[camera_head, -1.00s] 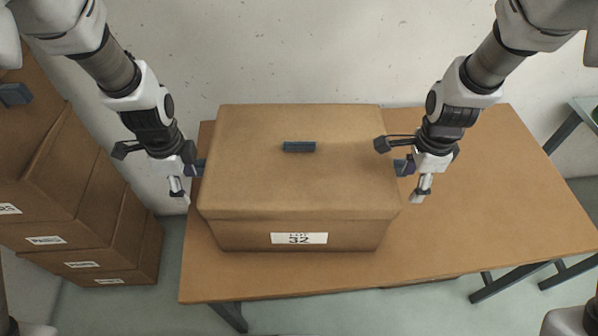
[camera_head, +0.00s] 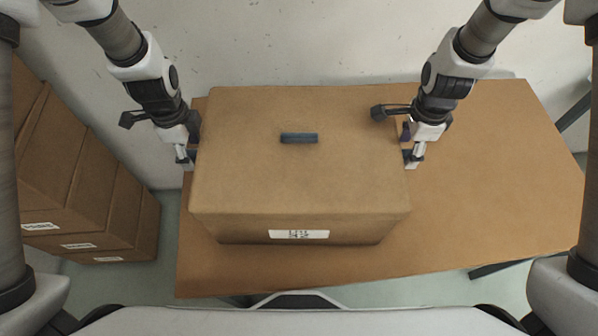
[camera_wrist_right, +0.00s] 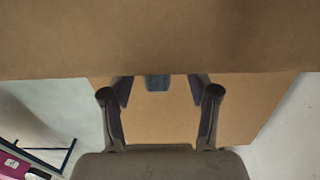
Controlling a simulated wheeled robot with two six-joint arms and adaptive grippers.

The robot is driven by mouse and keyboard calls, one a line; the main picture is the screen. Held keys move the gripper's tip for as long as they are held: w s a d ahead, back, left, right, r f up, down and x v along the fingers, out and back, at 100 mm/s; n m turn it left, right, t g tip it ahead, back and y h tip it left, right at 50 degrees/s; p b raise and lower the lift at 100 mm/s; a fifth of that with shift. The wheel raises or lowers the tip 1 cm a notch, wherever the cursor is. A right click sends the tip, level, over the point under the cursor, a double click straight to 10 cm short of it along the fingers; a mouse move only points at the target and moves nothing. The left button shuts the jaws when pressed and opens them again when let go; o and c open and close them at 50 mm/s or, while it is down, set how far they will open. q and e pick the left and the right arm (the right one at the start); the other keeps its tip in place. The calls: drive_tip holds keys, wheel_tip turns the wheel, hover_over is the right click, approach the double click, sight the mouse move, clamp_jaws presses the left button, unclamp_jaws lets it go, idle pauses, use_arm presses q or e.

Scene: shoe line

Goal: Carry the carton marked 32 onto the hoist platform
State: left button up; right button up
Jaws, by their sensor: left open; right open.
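The carton marked 32 (camera_head: 300,185) is a brown lidded box with a dark handle (camera_head: 299,138) on top and a white label (camera_head: 299,234) on its front. It stands on the wooden table. My left gripper (camera_head: 187,157) is open at the carton's left side. My right gripper (camera_head: 412,157) is open at the carton's right side. In the right wrist view the carton (camera_wrist_right: 160,35) fills the top, and a dark block (camera_wrist_right: 157,83) shows between the open fingers (camera_wrist_right: 160,95). I cannot tell whether either gripper touches the carton. The hoist platform is not identifiable here.
The table (camera_head: 480,180) is bare to the right of the carton. A stack of brown labelled cartons (camera_head: 85,190) stands on the left, apart from the table. A pale wall (camera_head: 300,40) is close behind the table.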

use_arm(q)
drive_tip(key=f, duration=0.3)
drive_tip(key=shift+s+f, duration=0.15)
drive_tip(key=shift+s, duration=0.05)
use_arm(e)
drive_tip(key=f, duration=0.3)
drive_tip(key=shift+s+f, duration=0.2)
use_arm(q)
drive_tip(key=shift+f, duration=0.25)
use_arm(e)
drive_tip(key=shift+f, duration=0.2)
use_arm(q)
drive_tip(key=shift+c, duration=0.3)
use_arm(e)
drive_tip(key=shift+c, duration=0.3)
use_arm(q)
clamp_jaws()
use_arm(e)
clamp_jaws()
use_arm(q)
drive_tip(key=shift+r, duration=0.1)
use_arm(e)
drive_tip(key=shift+r, duration=0.1)
